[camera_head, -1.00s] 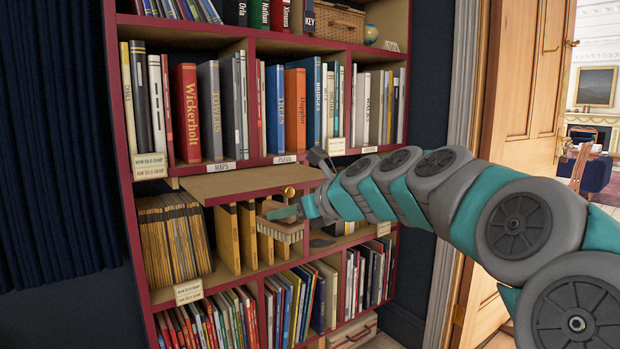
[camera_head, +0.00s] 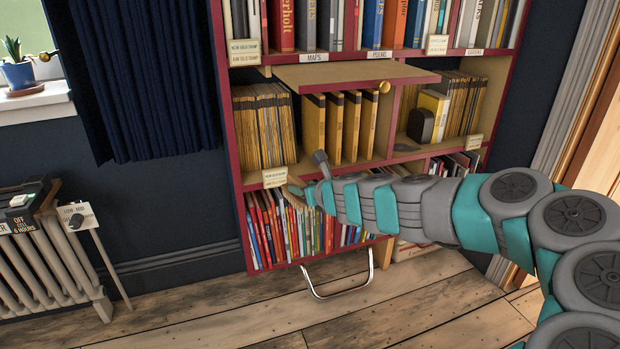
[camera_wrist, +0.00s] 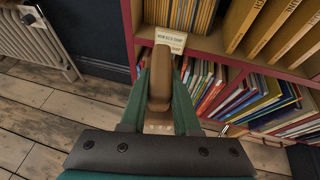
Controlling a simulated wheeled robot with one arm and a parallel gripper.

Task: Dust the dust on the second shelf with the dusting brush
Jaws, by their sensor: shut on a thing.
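My gripper (camera_head: 308,194) is in front of the lower-left part of the bookcase, at about the height of the top of the lowest book row. In the wrist view, its green fingers are shut on the brown dusting brush (camera_wrist: 160,80), near the centre. In the head view the brush is mostly hidden by my gripper. A dark grey patch, seemingly dust (camera_head: 406,147), lies on the shelf with the yellow files, right of and above my gripper.
A wooden flap (camera_head: 350,73) with a brass knob (camera_head: 384,87) juts out above the files. Yellow files (camera_head: 313,122) and a dark rounded object (camera_head: 420,125) stand on that shelf. A label card (camera_head: 275,177) hangs on its edge. A radiator (camera_head: 60,265) stands left; the wooden floor before it is clear.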

